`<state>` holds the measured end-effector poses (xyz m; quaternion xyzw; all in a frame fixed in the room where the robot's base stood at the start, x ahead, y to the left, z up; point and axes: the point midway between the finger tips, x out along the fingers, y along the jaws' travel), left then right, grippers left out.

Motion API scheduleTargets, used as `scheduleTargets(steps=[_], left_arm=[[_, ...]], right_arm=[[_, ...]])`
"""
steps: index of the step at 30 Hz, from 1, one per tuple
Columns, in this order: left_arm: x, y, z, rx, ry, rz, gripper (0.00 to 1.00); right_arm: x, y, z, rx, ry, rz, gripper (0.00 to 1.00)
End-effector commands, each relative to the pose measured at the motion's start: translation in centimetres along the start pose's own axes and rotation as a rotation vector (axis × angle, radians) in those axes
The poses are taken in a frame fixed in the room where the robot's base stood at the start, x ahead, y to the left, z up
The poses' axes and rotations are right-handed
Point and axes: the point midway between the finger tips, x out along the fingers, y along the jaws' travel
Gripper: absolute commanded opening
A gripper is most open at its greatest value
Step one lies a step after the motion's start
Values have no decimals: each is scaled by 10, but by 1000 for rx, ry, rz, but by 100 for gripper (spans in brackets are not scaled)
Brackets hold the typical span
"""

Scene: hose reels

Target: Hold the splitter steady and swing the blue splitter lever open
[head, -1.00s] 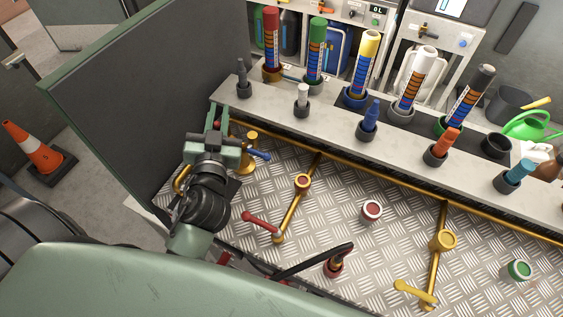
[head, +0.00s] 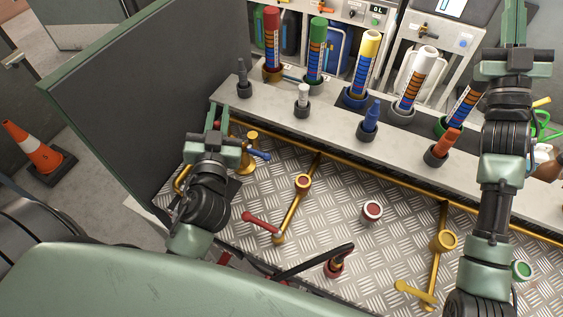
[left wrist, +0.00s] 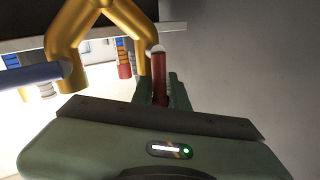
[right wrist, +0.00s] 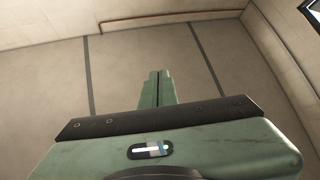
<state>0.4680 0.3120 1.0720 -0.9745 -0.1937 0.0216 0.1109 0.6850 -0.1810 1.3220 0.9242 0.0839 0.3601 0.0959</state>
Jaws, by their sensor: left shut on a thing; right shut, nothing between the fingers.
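The brass splitter (head: 250,142) stands at the left end of the metal worktop, partly hidden by my left gripper. In the left wrist view, the splitter (left wrist: 68,38) is a forked brass pipe. Its blue lever (head: 260,155) sticks out to the right; in the left wrist view the blue lever (left wrist: 30,76) lies at the left. My left gripper (head: 217,120) is shut on a dark red bar (left wrist: 160,72) beside the splitter's right branch. My right gripper (head: 514,18) is raised at the far right, away from the splitter. Its fingers (right wrist: 158,88) are shut and empty.
Two more brass pipes with a red lever (head: 262,222) and a yellow lever (head: 415,292) cross the worktop. A grey ledge (head: 325,118) with coloured tubes and nozzles runs behind. A dark panel (head: 150,90) stands left.

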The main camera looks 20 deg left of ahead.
Motion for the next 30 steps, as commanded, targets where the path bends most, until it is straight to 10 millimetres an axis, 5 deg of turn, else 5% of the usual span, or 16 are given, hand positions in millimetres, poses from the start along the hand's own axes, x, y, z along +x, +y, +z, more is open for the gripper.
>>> scheduleTargets(steps=[1,4,12,21,25,30], left_arm=[[0,1,4,3,-8,1,0],[0,1,4,3,-8,1,0],[0,1,4,3,-7,0,0],[0,1,4,3,-7,1,0],[0,1,3,3,-7,1,0],[0,1,3,3,-7,1,0]], right_arm=[[-6,-45,-15,-118,30,-81,0],[-28,-124,-39,-498,155,-255,0],[-122,-240,-38,-1365,663,-534,0],[-257,-306,-3,-1925,1438,-588,0],[-297,-313,8,-2004,1686,-544,0],[-320,-316,14,-2030,1836,-501,0]])
